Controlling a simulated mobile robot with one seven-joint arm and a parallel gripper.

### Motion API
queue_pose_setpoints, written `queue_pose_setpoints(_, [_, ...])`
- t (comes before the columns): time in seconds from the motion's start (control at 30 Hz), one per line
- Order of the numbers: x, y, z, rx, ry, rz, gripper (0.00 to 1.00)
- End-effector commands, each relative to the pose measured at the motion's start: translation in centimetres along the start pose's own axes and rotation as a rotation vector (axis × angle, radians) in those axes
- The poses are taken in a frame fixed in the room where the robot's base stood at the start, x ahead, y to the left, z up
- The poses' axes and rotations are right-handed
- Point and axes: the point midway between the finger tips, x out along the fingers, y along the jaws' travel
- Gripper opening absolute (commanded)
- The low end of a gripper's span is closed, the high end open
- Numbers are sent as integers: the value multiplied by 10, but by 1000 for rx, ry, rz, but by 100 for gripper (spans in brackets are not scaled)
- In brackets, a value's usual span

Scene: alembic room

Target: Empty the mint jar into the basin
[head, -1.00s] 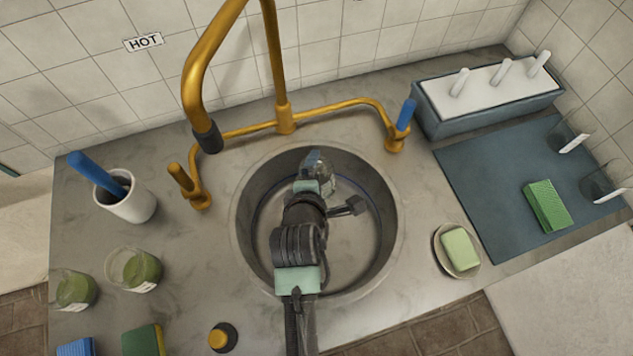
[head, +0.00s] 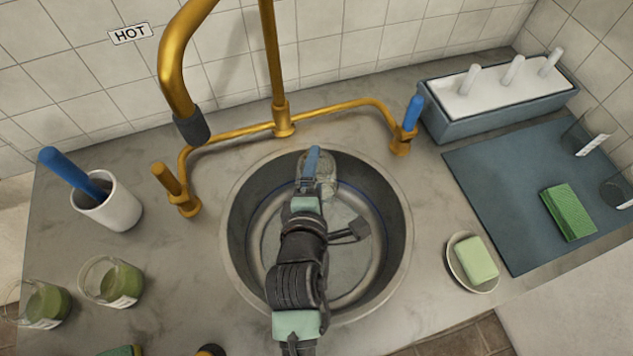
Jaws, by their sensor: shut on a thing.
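The basin (head: 397,212) is a round dark steel sink set in the counter. My gripper (head: 312,168) is over its far half, reaching in from the front. It is shut on a clear glass jar (head: 326,177), mostly hidden behind the gripper. No label shows on it, and I cannot tell what is inside or exactly how it is tilted. Two glass jars with green contents, a nearer one (head: 42,303) and a farther one (head: 114,284), stand upright on the counter at the left. No mint label is readable on any jar.
The brass tap (head: 178,62) arches at the basin's back left. A white pot (head: 113,210) with a blue-handled tool stands left. A soap dish (head: 489,286), a blue mat (head: 490,190) with a green sponge (head: 568,212) and glasses, and a blue-grey trough (head: 500,118) are right.

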Motion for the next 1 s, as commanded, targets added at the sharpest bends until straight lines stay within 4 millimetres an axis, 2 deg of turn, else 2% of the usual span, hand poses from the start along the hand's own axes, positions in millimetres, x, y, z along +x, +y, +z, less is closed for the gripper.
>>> queue_pose_setpoints(0.53, [1, -1, 0, 6, -6, 57, 0])
queue_pose_setpoints(1.0, [3, -6, -1, 28, -28, 240, 0])
